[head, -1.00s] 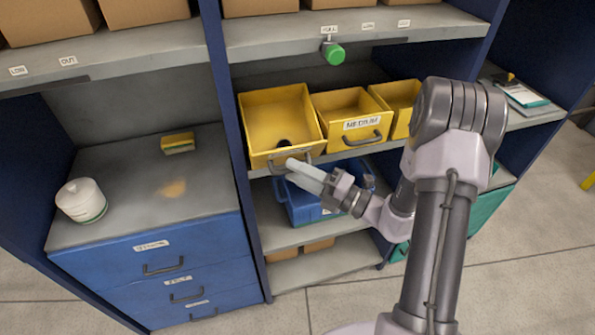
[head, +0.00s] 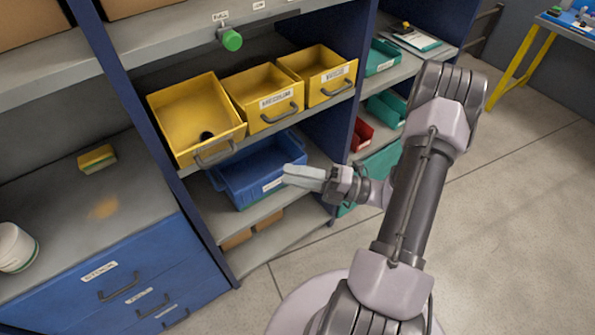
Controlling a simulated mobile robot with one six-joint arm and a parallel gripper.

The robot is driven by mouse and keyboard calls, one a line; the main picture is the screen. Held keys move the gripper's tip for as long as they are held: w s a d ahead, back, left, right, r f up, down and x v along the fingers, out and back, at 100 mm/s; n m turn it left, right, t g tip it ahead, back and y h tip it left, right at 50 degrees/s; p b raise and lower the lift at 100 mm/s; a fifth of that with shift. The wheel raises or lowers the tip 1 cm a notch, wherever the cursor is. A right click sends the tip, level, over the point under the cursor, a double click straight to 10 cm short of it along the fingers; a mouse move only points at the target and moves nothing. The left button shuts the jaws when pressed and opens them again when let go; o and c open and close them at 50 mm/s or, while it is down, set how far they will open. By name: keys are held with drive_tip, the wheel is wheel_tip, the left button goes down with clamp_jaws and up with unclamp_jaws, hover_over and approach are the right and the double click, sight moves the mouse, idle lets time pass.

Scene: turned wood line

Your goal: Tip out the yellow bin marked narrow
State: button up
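Three yellow bins stand side by side on the middle shelf. The left bin (head: 180,108) is the largest and holds a small dark round item (head: 206,135); no label shows on it. The middle bin (head: 245,82) looks empty, and its label seems to read medium. The right bin (head: 318,65) looks empty; its label is too blurred to read surely. Each has a front handle. My gripper (head: 287,176) points left, below and in front of the middle bin, apart from all three. Its pale fingers overlap, so the gap between them does not show.
A blue bin (head: 245,180) sits on the shelf below, just left of my gripper. A green knob (head: 231,40) hangs above the yellow bins. Blue drawers (head: 125,285) stand at lower left. Teal and red bins (head: 361,134) fill the right bay. Floor at right is clear.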

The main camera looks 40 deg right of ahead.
drive_tip(key=shift+s+d+f, duration=0.1)
drive_tip(key=shift+s+d, duration=0.15)
drive_tip(key=shift+s, duration=0.05)
drive_tip(key=shift+c, duration=0.2)
